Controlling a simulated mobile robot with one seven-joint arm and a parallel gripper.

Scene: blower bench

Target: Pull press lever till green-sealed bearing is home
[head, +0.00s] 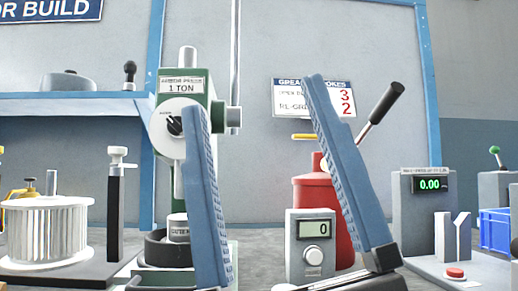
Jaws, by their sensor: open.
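The green arbor press (200,90), marked 1 TON, stands left of centre. A thin upright grey rod (235,55) beside its side hub (228,118) appears to be the press lever; its top runs out of view. The ram (178,180) points down at a labelled grey cylinder (178,228) above a dark round part (158,249). I cannot make out a green-sealed bearing. My gripper (252,95) is open and empty, its two blue ribbed fingers close to the camera. The left finger covers part of the press, and the lever rod shows between the fingers.
A red grease pump (310,192) with a black-gripped handle (380,116) stands behind my right finger. A counter box reading 0 (310,258) is in front of it. A white finned rotor (45,232) is at left; a gauge stand reading 0.00 (430,205) and blue bin (495,230) are at right.

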